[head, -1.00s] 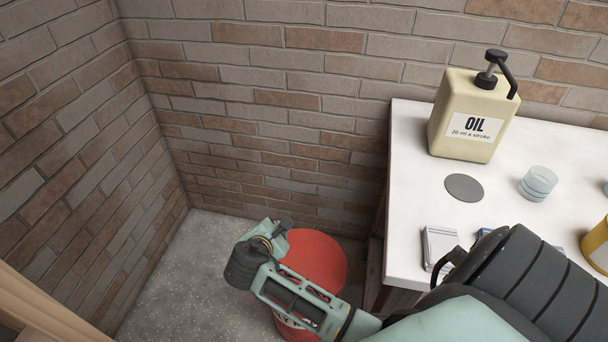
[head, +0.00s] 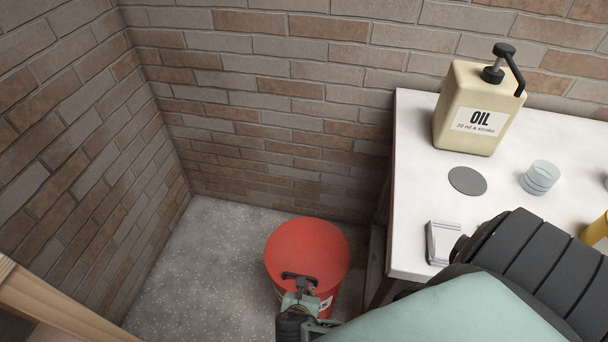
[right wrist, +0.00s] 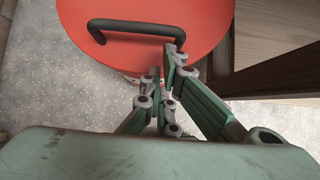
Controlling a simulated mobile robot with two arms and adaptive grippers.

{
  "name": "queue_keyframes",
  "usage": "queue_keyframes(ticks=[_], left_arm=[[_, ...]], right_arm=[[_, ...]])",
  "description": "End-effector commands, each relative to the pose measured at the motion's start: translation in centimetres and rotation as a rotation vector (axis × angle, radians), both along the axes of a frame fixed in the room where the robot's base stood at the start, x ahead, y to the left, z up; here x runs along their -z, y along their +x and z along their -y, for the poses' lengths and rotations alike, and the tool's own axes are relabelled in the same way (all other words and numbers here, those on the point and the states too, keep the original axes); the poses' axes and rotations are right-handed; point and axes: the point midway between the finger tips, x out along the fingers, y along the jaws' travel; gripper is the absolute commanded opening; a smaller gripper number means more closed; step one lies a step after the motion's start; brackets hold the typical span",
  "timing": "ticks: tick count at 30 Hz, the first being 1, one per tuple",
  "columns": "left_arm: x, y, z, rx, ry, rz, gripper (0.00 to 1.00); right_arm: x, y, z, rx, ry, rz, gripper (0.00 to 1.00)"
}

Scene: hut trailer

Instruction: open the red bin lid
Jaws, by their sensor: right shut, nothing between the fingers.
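The red bin (head: 326,290) stands on the floor in the corner beside the table, with a light label on its side. Its round red lid (head: 308,245) lies flat on top, closed. A black bar handle (head: 300,276) sits near the lid's front edge; it also shows in the right wrist view (right wrist: 135,28). My right gripper (head: 298,298) is at the lid's front edge, just on the near side of the handle. In the right wrist view its fingers (right wrist: 163,72) are together and empty, close to the handle's right end; I cannot tell whether they touch it. My left gripper is out of view.
A white table (head: 415,185) stands right of the bin, its edge and leg close to the lid. It carries an oil pump bottle (head: 478,110), a grey disc (head: 467,181), glass dishes (head: 540,177) and a small pad (head: 442,243). Brick walls enclose the corner; floor left of the bin is free.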

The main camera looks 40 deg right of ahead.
Motion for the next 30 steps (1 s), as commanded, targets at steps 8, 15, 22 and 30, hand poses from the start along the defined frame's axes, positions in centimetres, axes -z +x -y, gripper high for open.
queue_keyframes(ticks=[8, 15, 22, 30], left_arm=[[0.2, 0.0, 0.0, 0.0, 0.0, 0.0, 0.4], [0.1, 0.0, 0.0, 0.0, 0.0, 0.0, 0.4], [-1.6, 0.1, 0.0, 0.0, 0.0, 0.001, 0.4], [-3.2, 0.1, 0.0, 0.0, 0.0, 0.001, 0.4]], right_arm=[[0.9, 0.5, 0.5, 0.002, 0.001, 0.001, 0.0], [0.8, 0.5, 0.5, 0.002, 0.002, 0.0, 0.0], [-0.6, 0.7, 0.6, 0.002, 0.02, -0.016, 0.0], [-1.7, 1.1, 0.8, 0.002, 0.051, -0.042, 0.0]])
